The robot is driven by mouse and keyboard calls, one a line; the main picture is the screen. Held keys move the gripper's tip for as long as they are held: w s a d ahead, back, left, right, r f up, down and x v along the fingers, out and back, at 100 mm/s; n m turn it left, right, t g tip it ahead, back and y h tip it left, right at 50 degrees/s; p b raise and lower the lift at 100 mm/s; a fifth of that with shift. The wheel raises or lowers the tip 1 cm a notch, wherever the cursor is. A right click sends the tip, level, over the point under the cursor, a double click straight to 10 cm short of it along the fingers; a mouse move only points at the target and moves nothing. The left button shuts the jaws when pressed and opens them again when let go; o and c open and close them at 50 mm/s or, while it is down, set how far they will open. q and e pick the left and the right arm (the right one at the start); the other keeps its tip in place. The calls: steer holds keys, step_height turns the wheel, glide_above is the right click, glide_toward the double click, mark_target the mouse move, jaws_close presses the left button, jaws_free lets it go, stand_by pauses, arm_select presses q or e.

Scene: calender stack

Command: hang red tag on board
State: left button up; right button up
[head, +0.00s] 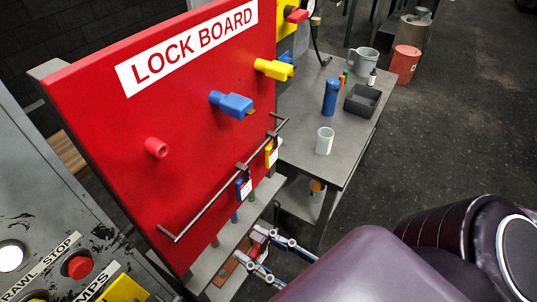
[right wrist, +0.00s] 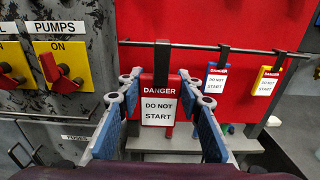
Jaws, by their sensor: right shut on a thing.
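The red tag (right wrist: 159,101) reads "DANGER DO NOT START" and has a dark hook rising from its top. My right gripper (right wrist: 160,104) is shut on it, with blue-padded fingers on both sides. In the head view my right gripper (head: 266,258) is low in front of the red lock board (head: 100,115). In the right wrist view the tag's hook overlaps the left part of the rail (right wrist: 262,51); I cannot tell whether it is over the rail or in front of it. A blue tag (head: 244,187) and a yellow tag (head: 272,153) hang on the rail further right. My left gripper is not in view.
Red, blue and yellow plugs stick out of the board above the rail, including a blue one (head: 231,104). A control panel (right wrist: 55,75) with knobs stands left of the board. A grey table (head: 300,142) with cups and a tray (head: 362,100) stands to the right.

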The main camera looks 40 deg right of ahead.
steer(key=p+x, duration=0.1)
steer(key=x, duration=0.3)
steer(key=p+x, duration=0.1)
steer(key=x, duration=0.3)
steer(key=p+x, duration=0.1)
steer(key=x, duration=0.4)
steer(key=shift+r, duration=0.3)
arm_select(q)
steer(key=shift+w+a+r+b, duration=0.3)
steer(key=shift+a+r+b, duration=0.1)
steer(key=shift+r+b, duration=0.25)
arm_select(e)
steer(key=shift+s+f, duration=0.15)
steer(key=shift+f, duration=0.6)
